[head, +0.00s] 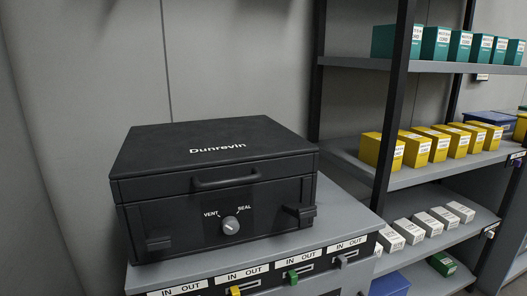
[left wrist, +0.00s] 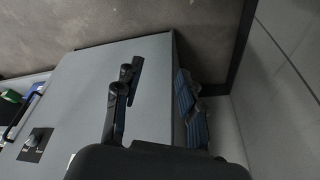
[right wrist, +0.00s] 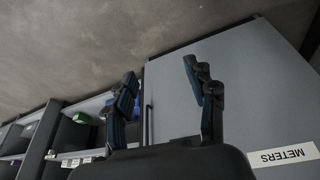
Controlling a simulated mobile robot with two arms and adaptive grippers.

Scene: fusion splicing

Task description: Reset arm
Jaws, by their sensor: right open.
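Neither of my arms shows in the head view. In the left wrist view my left gripper (left wrist: 158,78) has its two dark fingers apart with nothing between them; a grey cabinet face lies behind them. In the right wrist view my right gripper (right wrist: 160,73) also has its fingers apart and empty. Behind it are a grey panel and a dark handle.
A black Dunrevin case (head: 215,145), lid down, sits on a grey cabinet (head: 340,210). Its knob (head: 230,225) sits between VENT and SEAL. Shelves at right hold teal boxes (head: 435,45), yellow boxes (head: 412,148) and white boxes (head: 410,230).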

